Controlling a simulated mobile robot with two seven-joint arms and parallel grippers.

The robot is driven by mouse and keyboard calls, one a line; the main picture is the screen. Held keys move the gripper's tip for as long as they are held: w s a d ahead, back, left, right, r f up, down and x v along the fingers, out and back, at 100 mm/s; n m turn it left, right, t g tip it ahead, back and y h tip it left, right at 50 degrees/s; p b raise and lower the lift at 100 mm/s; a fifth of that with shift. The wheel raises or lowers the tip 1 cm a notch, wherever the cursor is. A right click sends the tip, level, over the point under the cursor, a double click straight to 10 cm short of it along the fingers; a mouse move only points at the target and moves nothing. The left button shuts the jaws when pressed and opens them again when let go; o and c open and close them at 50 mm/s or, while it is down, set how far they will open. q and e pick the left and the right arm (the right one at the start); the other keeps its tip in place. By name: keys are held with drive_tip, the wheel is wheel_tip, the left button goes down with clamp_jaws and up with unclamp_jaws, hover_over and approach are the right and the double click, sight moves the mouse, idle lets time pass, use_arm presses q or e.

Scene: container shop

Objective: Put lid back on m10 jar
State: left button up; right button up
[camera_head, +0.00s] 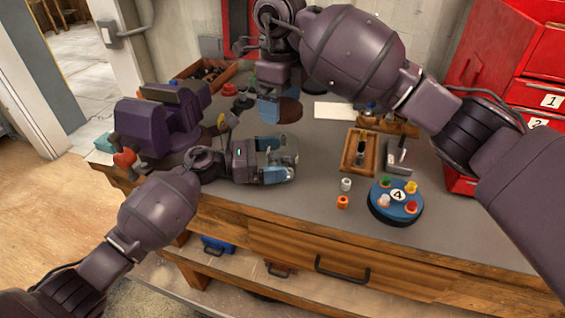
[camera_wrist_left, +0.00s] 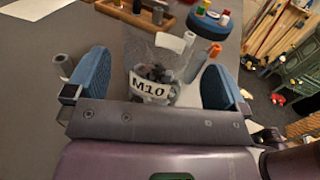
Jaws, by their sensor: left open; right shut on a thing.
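The M10 jar (camera_wrist_left: 150,90) is clear, holds dark small parts and carries a white "M10" label. It stands between the blue fingers of my left gripper (camera_wrist_left: 158,85), which is open around it. In the head view my left gripper (camera_head: 281,160) is low over the workbench, and the jar is mostly hidden by it. My right gripper (camera_head: 272,104) is above and behind, shut on a round dark brown lid (camera_head: 288,110). The lid is apart from the jar and looks raised above the bench. The jar's rim is hard to make out.
A purple vise (camera_head: 155,125) stands at the left. A wooden tray (camera_head: 359,152), a blue round stand (camera_head: 396,205) marked 4, and small white (camera_head: 346,184) and orange (camera_head: 342,202) pieces lie to the right. A wooden bin (camera_head: 205,76) is at the back. Red drawers (camera_head: 545,98) stand far right.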

use_arm(q)
drive_tip(key=shift+w+d, duration=0.15)
drive_tip(key=shift+d, duration=0.7)
drive_tip(key=c, duration=1.3)
use_arm(e)
hover_over(281, 134)
drive_tip(key=s, duration=0.3)
drive_tip(key=shift+f, duration=2.5)
drive_tip(key=shift+f, duration=0.15)
drive_tip(key=shift+f, duration=0.75)
drive_tip(key=shift+f, duration=0.55)
